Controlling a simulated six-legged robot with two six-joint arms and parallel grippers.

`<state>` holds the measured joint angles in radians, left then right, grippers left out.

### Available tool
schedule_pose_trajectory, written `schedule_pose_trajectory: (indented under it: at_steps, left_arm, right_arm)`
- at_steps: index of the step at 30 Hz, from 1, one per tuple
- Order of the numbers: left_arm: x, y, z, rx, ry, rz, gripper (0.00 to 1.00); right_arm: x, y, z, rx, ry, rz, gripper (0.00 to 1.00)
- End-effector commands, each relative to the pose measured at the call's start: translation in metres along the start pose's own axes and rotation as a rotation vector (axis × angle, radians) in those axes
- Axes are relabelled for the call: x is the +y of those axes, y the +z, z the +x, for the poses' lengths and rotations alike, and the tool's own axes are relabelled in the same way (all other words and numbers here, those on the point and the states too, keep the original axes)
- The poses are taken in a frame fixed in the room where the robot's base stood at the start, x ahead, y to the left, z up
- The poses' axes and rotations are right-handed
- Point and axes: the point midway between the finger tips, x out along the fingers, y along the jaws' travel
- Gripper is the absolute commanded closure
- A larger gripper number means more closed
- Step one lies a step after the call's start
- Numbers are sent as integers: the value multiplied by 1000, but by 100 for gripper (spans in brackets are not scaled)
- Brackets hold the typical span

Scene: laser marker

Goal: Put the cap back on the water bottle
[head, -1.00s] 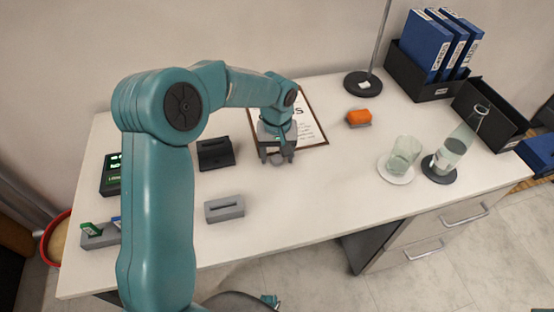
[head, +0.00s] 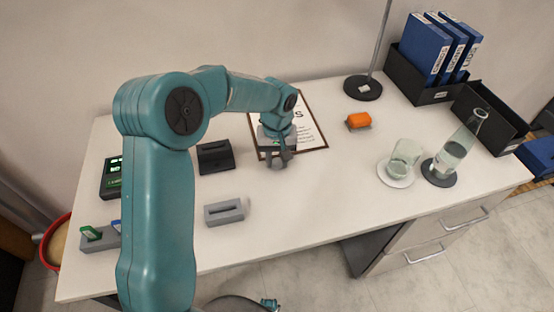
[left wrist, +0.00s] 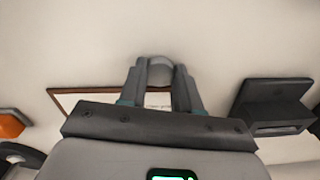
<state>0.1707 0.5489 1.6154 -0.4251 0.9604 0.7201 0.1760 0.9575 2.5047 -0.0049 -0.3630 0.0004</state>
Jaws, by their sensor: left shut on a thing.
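The water bottle (head: 455,150) is clear glass and stands upright on a dark round coaster (head: 440,179) at the right of the desk. Its neck top looks bare. My left gripper (head: 278,161) points down over the middle of the desk, in front of the clipboard. It is shut on a small grey round cap, which shows between the fingertips in the left wrist view (left wrist: 160,73). In the head view the cap (head: 277,165) is partly hidden by the fingers. It is low, at or near the desk top.
A glass (head: 404,158) on a white saucer (head: 396,181) stands just left of the bottle. An orange block (head: 358,120), a lamp base (head: 363,87) and black trays (head: 491,122) are behind. The desk between gripper and glass is clear. A grey slotted block (head: 224,212) lies nearer.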

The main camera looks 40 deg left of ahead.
Motion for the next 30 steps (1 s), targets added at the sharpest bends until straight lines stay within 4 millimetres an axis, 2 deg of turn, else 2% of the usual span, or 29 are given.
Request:
schedule_pose_trajectory:
  at_steps: [5,8,21,25,30]
  left_arm:
    - [0,-1,-15,2,1,0,95]
    - [0,0,-33,4,2,0,95]
    - [1,-1,-155,4,4,0,95]
    - [1,0,-179,3,3,1,95]
    - [0,0,-196,1,1,0,95]
  right_arm:
    - [-1,0,-2,0,0,0,57]
    - [-2,0,-5,0,0,0,57]
    - [-9,0,-24,0,0,0,57]
    - [-10,1,-28,0,0,0,57]
    - [-11,1,-31,0,0,0,57]
